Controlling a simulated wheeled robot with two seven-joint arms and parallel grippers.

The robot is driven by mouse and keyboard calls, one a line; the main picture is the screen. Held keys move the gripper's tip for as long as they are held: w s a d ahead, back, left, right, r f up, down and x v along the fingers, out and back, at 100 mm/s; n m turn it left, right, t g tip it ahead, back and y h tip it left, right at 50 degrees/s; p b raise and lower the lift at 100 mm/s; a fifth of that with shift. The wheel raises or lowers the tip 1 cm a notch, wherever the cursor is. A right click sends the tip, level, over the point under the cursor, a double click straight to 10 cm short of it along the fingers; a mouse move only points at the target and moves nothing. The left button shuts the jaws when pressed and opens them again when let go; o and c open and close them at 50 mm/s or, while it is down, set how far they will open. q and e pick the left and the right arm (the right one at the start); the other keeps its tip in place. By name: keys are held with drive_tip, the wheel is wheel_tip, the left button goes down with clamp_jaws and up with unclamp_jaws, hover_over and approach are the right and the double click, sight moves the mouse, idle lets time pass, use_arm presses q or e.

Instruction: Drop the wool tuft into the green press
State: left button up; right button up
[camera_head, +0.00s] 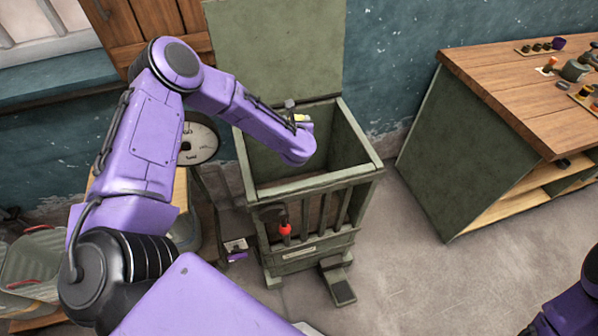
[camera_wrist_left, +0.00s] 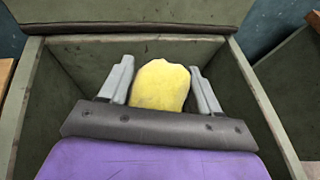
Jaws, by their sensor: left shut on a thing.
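The green press (camera_head: 364,142) is an open-topped box with slatted front, its lid (camera_head: 275,48) raised against the wall. My left gripper (camera_head: 298,113) is over the press opening, towards its back, mostly hidden behind my purple wrist. In the left wrist view, the gripper (camera_wrist_left: 160,88) is shut on the pale yellow wool tuft (camera_wrist_left: 160,84), which sits between its two grey fingers. A small bit of the tuft (camera_head: 303,118) shows in the head view. The press walls (camera_wrist_left: 62,80) surround the tuft in the wrist view. My right gripper is not in view.
A red-knobbed lever (camera_head: 285,230) and a pedal (camera_head: 342,292) are on the press front. A wooden-topped bench (camera_head: 500,75) with small items stands at the right. A dial scale (camera_head: 198,143) stands left of the press. The floor between press and bench is clear.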

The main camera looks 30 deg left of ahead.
use_arm(q)
wheel_tip(320, 180, down, 5)
drive_tip(key=shift+r+b, duration=0.1)
drive_tip(key=shift+b, duration=1.05)
drive_tip(key=o, duration=1.3)
drive_tip(key=shift+c, duration=0.2)
drive_tip(key=b+v, duration=0.3)
drive_tip(key=v, duration=0.7)
drive_tip(key=shift+s, duration=0.15)
drive_tip(key=shift+d+r, duration=0.1)
